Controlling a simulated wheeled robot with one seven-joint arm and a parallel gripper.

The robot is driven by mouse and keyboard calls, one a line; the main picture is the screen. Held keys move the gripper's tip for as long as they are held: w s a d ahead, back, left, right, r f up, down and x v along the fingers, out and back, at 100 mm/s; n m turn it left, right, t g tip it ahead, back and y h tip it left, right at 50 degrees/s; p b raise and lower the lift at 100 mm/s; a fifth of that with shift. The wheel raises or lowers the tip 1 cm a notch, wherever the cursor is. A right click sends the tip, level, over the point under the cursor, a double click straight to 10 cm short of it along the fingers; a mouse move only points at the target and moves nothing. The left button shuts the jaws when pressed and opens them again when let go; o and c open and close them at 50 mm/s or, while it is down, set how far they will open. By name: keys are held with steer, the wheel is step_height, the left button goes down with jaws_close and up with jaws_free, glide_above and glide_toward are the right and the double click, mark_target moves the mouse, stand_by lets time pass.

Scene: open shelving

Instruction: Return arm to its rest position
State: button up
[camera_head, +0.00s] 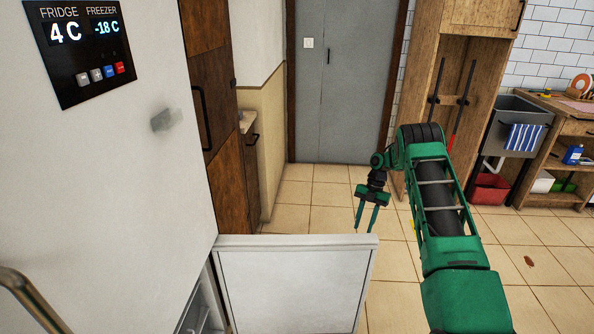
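My green arm (435,190) reaches up from the lower right and bends over at the top. My gripper (366,229) hangs from it, pointing down, with its two green fingers apart. Nothing shows between the fingers. In the picture, the gripper is just above the right end of a white open door or drawer front (295,285).
A white fridge (150,190) with a display panel (84,45) fills the left. A grey door (340,80) stands at the back. A sink (517,125), a red bin (490,188) and wooden shelving (560,165) are at right. Tiled floor (320,190) is clear mid-picture.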

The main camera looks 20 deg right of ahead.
steer(key=s+r+m+t+h, duration=0.15)
steer(key=r+m, duration=0.25)
steer(key=r, duration=0.5)
steer(key=s+r+m+y, duration=0.1)
steer(key=s+r+m, duration=0.3)
steer(key=r, duration=0.5)
steer(key=s+a+r+m+h, duration=0.2)
steer(key=s+a+r+m, duration=0.1)
steer(key=s+r+m, duration=0.75)
steer(key=s+a+r+m, duration=0.1)
steer(key=s+m, duration=0.3)
steer(key=s, duration=0.6)
steer(key=s+a+r+m+t, duration=0.1)
steer(key=s+m, duration=0.4)
steer(key=s, duration=0.6)
steer(key=s+a+r+m, duration=0.2)
steer(key=s+a+m, duration=0.2)
steer(key=s, duration=0.6)
steer(key=shift+s+a+r+m+h, duration=0.3)
steer(key=shift+a+m+h, duration=0.1)
steer(key=shift+m, duration=0.15)
steer(key=shift+t, duration=0.25)
